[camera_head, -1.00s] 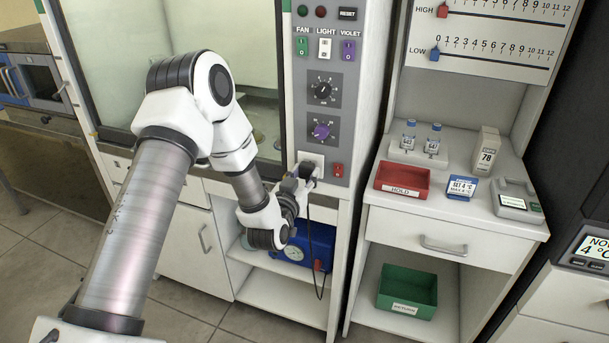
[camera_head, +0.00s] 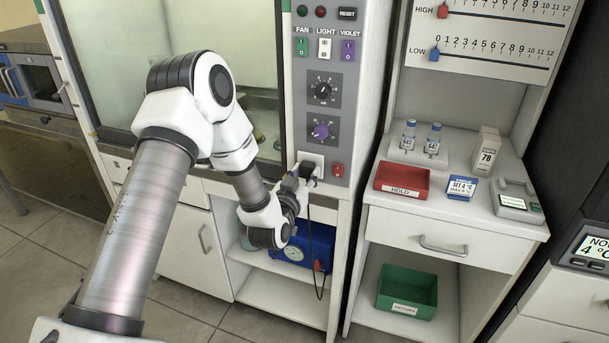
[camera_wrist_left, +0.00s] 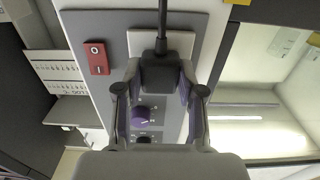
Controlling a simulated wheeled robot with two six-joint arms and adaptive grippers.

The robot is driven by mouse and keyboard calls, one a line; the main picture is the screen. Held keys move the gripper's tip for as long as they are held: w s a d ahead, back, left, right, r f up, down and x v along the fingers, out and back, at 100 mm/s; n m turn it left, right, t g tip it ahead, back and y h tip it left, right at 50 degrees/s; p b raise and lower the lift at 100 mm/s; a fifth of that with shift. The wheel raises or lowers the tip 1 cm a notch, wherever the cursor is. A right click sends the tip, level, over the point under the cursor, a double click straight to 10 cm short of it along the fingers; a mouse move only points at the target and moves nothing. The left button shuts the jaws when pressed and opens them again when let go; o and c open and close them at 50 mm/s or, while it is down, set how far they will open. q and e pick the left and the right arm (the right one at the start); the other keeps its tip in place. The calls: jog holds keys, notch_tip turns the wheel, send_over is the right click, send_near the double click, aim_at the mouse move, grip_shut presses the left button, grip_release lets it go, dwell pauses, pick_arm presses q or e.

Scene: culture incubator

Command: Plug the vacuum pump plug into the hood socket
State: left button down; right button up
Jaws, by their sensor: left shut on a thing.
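My left gripper (camera_head: 306,178) is at the lower part of the hood's control panel, in front of the white hood socket (camera_head: 318,160). It is shut on the black vacuum pump plug (camera_wrist_left: 160,74), which shows between the fingers in the left wrist view. The plug is right at the socket plate; I cannot tell whether its pins are in. Its black cord (camera_head: 325,245) hangs down towards the blue vacuum pump (camera_head: 292,252) with a round gauge on the shelf below. The arm partly hides the pump. My right gripper is not in view.
A red rocker switch (camera_head: 338,170) sits just right of the socket, and it also shows in the left wrist view (camera_wrist_left: 97,57). A purple knob (camera_head: 321,132) is above. A bench with a red tray (camera_head: 402,190) stands to the right.

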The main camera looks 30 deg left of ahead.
pick_arm(q)
jog(key=shift+w, duration=0.2)
jog(key=c, duration=0.6)
grip_release()
jog(key=shift+s, duration=0.1)
jog(key=v, duration=1.1)
jog(key=shift+s, duration=0.4)
jog(key=shift+f, duration=0.1)
